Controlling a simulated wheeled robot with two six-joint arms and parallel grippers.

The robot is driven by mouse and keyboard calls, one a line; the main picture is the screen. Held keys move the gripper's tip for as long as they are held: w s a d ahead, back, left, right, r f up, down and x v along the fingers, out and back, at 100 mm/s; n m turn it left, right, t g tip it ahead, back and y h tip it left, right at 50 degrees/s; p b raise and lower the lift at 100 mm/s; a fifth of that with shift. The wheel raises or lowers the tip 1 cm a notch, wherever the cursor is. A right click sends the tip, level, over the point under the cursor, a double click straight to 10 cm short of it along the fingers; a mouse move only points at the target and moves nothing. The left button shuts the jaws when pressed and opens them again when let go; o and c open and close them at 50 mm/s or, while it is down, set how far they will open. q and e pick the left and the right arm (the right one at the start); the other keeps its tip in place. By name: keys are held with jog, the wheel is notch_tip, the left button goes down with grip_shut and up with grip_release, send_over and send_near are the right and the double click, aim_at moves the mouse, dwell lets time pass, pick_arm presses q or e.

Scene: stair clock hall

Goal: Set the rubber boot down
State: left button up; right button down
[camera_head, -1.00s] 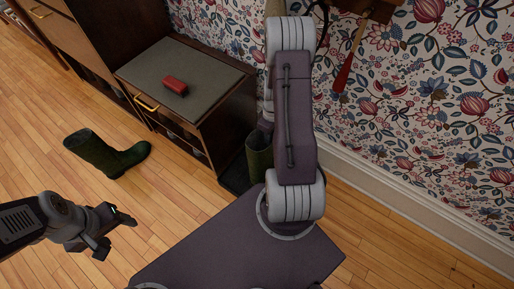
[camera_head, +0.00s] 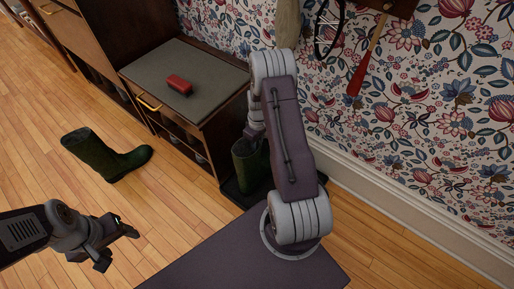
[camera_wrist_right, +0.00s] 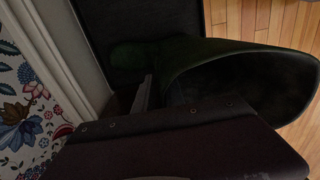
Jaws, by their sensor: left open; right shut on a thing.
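One dark green rubber boot (camera_head: 247,168) is at the black tray (camera_head: 232,193) beside the cabinet, its shaft up. My right gripper (camera_wrist_right: 148,90) is shut on this boot at its shaft; my arm hides much of this in the head view. In the right wrist view the open boot top (camera_wrist_right: 285,85) faces the camera and its toe lies over the dark tray (camera_wrist_right: 160,18). I cannot tell whether the sole touches the tray. A second green boot (camera_head: 104,158) stands on the wood floor. My left gripper (camera_head: 118,246) is open and empty, apart from it.
A low cabinet (camera_head: 165,72) with a grey top and a red brush-like block (camera_head: 179,85) stands left of the tray. The flowered wall (camera_head: 430,110) and white skirting (camera_head: 400,205) close off the right. Floor around the second boot is clear.

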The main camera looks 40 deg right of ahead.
jog(key=c, duration=1.8)
grip_release()
jog(key=shift+f, duration=0.15)
jog(key=o, duration=0.4)
notch_tip(320, 180, up, 12)
jog(key=p, duration=0.7)
jog(key=shift+d+r, duration=0.15)
jog(key=shift+r, duration=0.05)
jog(key=s+a+r+m, duration=0.1)
jog(key=s+a+r, duration=0.5)
jog(key=a, duration=0.2)
jog(key=s+a+r+m+t, duration=0.1)
jog(key=s+a+r+m, duration=0.1)
jog(key=s+a+r, duration=0.3)
jog(key=s+a, duration=0.1)
jog(key=a, duration=0.3)
jog(key=shift+s+a+r, duration=0.2)
jog(key=shift+s+r, duration=0.15)
jog(key=shift+r, duration=0.05)
